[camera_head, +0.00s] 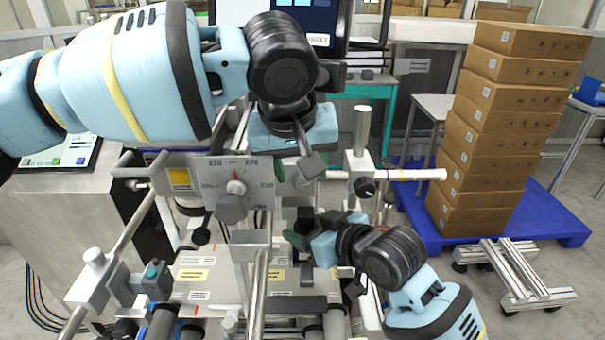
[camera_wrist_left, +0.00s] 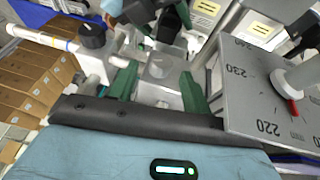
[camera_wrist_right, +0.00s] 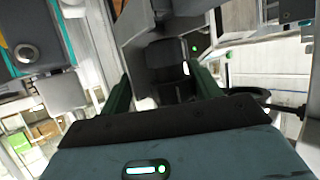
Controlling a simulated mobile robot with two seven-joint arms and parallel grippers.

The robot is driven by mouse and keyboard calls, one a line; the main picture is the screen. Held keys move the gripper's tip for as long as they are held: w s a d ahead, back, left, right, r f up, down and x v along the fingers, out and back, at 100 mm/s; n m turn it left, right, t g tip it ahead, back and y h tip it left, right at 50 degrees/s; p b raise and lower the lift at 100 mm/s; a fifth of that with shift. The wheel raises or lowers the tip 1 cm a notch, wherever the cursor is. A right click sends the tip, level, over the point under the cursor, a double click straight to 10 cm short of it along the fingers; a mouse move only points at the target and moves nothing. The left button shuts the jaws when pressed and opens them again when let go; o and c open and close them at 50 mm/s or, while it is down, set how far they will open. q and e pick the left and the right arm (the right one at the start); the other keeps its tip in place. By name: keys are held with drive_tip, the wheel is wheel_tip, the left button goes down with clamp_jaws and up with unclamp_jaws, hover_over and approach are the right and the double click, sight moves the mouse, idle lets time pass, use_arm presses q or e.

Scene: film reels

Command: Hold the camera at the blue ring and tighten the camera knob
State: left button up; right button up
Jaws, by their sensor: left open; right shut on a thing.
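My left gripper (camera_head: 303,170) is beside the dial plate in the head view. My right gripper (camera_head: 298,238) is lower, near the machine's middle. In the right wrist view its green fingers (camera_wrist_right: 162,80) are shut on a dark body, apparently the camera (camera_wrist_right: 170,60). The camera is mostly hidden by the gripper in the head view. I cannot make out the blue ring or identify the camera knob for sure.
A dial plate (camera_head: 235,178) with a grey knob (camera_head: 232,207) stands left of both grippers. Metal rods and rollers lie below. Stacked cartons (camera_head: 500,120) stand on a blue pallet (camera_head: 560,222) at right.

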sight(303, 182)
use_arm(q)
drive_tip(key=shift+x, duration=1.25)
drive_tip(key=shift+c, duration=0.3)
drive_tip(key=c, duration=0.9)
